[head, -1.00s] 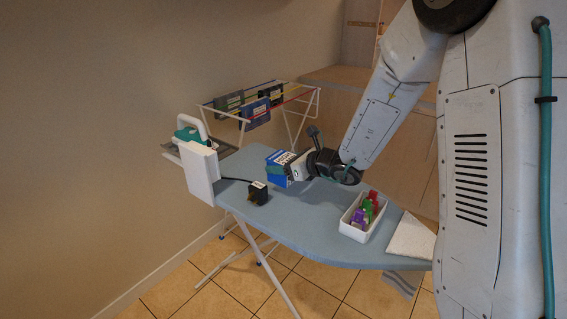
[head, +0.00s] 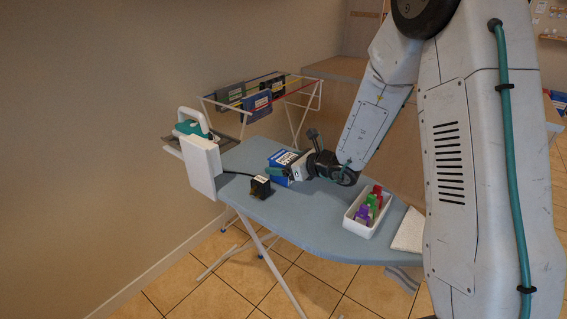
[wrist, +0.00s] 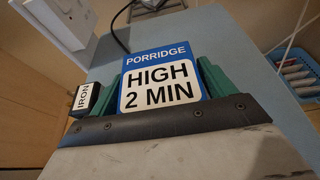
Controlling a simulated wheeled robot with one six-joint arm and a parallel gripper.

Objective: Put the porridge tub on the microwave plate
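The porridge tub (head: 281,161) is a blue box with a white label. In the wrist view the tub (wrist: 160,75) reads "PORRIDGE HIGH 2 MIN" and sits between the two green fingers. My gripper (head: 288,171) is shut on its sides; it also shows in the wrist view (wrist: 160,90). The tub is over the ironing board, and I cannot tell whether it touches the cloth. I see no microwave or plate in these frames.
A drying rack (head: 306,95) stands behind. Tiled floor is clear in front.

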